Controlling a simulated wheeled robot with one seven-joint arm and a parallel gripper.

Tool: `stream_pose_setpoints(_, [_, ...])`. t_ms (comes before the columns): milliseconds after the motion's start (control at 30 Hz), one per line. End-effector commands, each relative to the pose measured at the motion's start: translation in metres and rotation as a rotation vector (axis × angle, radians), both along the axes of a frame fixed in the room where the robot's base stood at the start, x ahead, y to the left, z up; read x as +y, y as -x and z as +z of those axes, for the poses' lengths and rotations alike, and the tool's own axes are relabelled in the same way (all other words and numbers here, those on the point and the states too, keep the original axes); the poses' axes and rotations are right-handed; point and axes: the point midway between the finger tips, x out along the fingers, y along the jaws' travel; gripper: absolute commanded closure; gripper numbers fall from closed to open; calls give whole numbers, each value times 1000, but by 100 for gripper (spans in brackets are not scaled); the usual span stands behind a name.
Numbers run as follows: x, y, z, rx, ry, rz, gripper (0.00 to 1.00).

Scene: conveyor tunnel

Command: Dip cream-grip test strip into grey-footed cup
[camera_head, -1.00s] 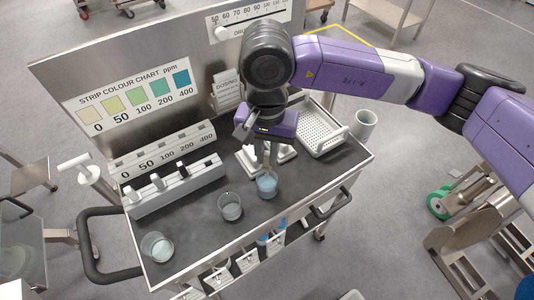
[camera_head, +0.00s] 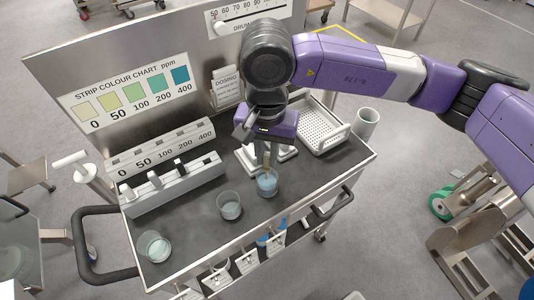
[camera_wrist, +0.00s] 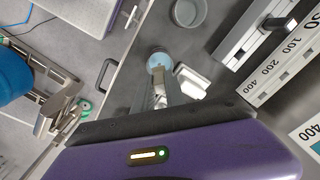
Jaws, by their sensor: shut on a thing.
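My gripper (camera_head: 264,166) points down over the right-hand clear cup (camera_head: 267,186), which holds blue liquid and stands near the cart's front edge. It is shut on a thin cream-coloured strip (camera_head: 268,174), whose lower end reaches the cup's mouth; I cannot tell how deep it goes. In the wrist view the fingers (camera_wrist: 158,88) point at the same blue-filled cup (camera_wrist: 160,62). A second clear cup (camera_head: 230,206) stands to its left, and a third cup (camera_head: 154,247) stands at the front left. The colours of the cups' feet are not clear.
A grey-white rack (camera_head: 172,186) with white and black grips stands at the left, before a numbered holder (camera_head: 160,150). The colour chart (camera_head: 130,98) stands behind.

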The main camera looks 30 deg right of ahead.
Motion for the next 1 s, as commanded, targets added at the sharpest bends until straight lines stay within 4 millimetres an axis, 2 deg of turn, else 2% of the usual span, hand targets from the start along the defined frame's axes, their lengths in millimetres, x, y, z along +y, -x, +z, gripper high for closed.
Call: stream_pose_setpoints(1000, [0, 0, -33, 0, 0, 0, 100])
